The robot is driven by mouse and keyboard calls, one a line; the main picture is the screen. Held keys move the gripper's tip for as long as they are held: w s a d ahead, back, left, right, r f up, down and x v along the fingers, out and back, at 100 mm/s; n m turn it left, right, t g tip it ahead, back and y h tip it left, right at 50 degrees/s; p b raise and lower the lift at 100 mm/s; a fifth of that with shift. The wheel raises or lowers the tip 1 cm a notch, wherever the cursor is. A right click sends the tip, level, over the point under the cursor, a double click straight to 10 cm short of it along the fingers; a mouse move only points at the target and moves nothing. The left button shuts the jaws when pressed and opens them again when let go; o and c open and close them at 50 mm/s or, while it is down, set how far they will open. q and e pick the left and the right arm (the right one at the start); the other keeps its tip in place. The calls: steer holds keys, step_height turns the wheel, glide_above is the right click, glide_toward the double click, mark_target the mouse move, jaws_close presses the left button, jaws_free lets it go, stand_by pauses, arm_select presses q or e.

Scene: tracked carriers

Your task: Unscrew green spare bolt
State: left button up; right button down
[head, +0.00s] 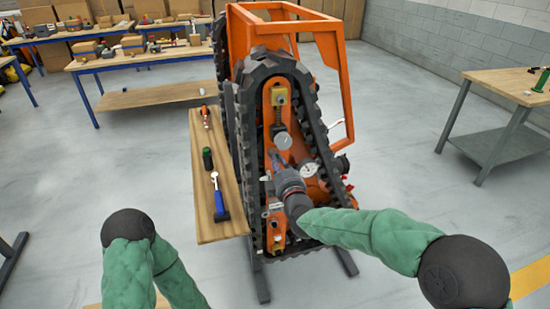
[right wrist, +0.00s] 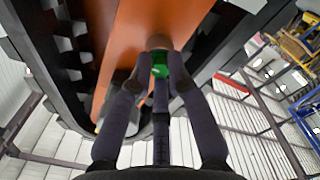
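The green spare bolt (right wrist: 160,66) shows in the right wrist view as a small green piece against the orange plate of the tracked carrier (right wrist: 138,40). My right gripper (right wrist: 158,55) has its dark fingers bent inward around the green piece, and they appear closed on it. In the head view my right gripper (head: 283,172) is at the carrier's orange front, between the track sides, and it hides the bolt. The carrier (head: 340,75) stands upright on the floor. Only my left arm's green sleeve shows at lower left; its gripper is out of view.
A narrow wooden bench (head: 203,165) left of the carrier holds a blue-handled hammer (head: 220,205), a dark green cylinder (head: 207,158) and an orange tool (head: 205,117). A gauge (head: 309,169) sits right of my gripper. A wooden table (head: 508,83) stands at right; the floor between is clear.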

steer(key=shift+n+p, duration=1.6)
steer(key=shift+n, duration=3.3)
steer(key=shift+n+p, duration=0.55)
steer(key=shift+n, duration=1.75)
